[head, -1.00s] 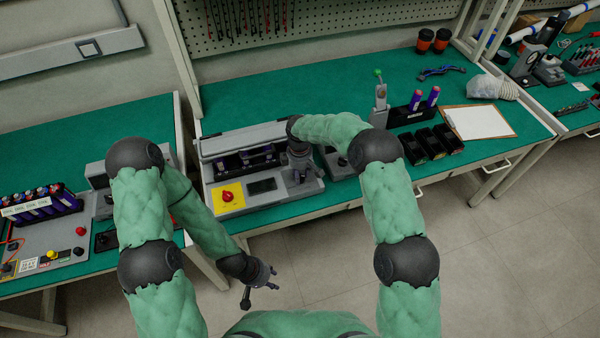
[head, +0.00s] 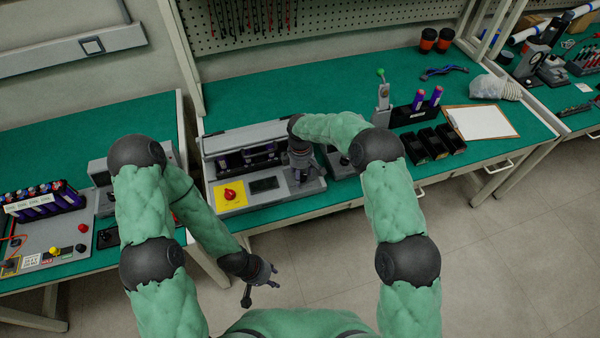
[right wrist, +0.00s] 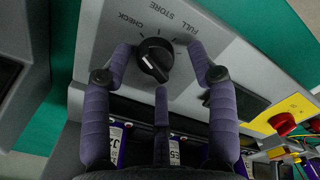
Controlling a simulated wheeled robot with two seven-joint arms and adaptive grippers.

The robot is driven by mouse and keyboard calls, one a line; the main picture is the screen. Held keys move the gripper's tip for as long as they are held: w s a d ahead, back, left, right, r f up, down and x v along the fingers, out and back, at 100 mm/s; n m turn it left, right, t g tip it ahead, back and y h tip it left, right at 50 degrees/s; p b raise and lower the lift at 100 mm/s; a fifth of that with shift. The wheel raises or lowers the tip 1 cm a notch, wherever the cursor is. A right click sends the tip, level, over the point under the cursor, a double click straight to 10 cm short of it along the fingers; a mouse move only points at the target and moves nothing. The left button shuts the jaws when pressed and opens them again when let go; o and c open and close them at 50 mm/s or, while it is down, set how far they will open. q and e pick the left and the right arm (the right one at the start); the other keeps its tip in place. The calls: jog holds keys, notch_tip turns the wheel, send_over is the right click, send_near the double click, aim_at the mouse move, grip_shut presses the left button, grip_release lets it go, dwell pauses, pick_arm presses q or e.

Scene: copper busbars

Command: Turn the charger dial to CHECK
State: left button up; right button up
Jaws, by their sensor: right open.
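The black charger dial (right wrist: 155,58) shows in the right wrist view, on a grey panel with CHECK, STORE and FULL printed around it. A white line marks its knob, but I cannot tell which label it points to. My right gripper (right wrist: 159,50) is open, its fingers on both sides of the dial with visible gaps. In the head view my right gripper (head: 302,174) is over the right end of the grey charger (head: 222,146) and hides the dial. My left gripper (head: 262,284) is open and empty, low in front of the bench.
A red knob on a yellow plate (head: 230,195) and a dark screen (head: 265,184) are on the charger's front. Purple cells (right wrist: 118,145) sit in the charger beside my fingers. Black bins (head: 430,145) and a clipboard (head: 480,122) lie farther right on the green bench.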

notch_tip(320, 180, up, 12)
dwell(0.6)
dwell(0.4)
